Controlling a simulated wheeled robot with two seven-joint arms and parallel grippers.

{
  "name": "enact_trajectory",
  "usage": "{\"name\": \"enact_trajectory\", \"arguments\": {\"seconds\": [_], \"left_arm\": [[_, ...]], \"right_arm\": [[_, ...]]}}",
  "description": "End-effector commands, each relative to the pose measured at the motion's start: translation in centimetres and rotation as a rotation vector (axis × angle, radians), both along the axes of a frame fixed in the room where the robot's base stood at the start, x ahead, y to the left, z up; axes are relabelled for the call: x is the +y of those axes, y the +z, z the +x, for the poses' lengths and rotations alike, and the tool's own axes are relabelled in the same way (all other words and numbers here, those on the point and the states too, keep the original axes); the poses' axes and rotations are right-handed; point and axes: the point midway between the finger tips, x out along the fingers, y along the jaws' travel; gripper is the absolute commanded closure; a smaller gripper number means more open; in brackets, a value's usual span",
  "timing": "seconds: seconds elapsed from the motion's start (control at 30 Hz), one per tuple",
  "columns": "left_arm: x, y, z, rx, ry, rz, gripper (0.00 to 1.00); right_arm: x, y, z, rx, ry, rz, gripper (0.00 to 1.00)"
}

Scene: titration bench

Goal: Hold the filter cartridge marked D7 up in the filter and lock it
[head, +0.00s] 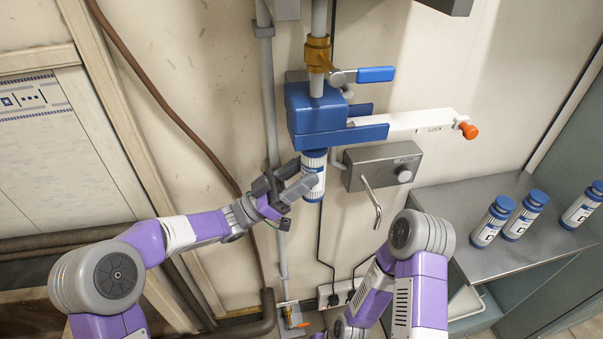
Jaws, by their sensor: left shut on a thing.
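A white cartridge with blue bands (313,176) stands upright directly under the blue filter head (317,112) on the wall. Its top meets the underside of the head in the picture; I cannot tell how far in it sits. My left gripper (300,186) is shut on the cartridge from the left. Its marking is too small to read, so D7 cannot be confirmed. A white slide bar marked LOCK (405,119) with an orange knob (468,130) sticks out to the right of the head. My right arm is at lower centre right; its gripper is out of view.
Several similar cartridges (525,215) stand on a grey metal shelf (480,264) at right. A blue-handled valve (375,74) is above the head. A grey box (384,166) with a bent spout (372,203) is right of the cartridge. Pipes run down the wall at left.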

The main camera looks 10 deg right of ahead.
Motion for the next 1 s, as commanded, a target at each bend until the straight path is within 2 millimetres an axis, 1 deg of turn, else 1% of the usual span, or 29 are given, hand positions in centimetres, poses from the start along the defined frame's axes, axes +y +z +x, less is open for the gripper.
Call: {"name": "enact_trajectory", "arguments": {"seconds": [0.33, 1.0], "left_arm": [[0.0, 0.3, 0.0, -0.001, 0.000, -0.001, 0.84], [0.0, 1.9, 0.0, -0.001, 0.000, -0.002, 0.84]], "right_arm": [[0.0, 0.1, 0.0, 0.000, 0.000, 0.000, 0.47], [0.0, 0.9, 0.0, 0.000, 0.000, 0.000, 0.47]]}}
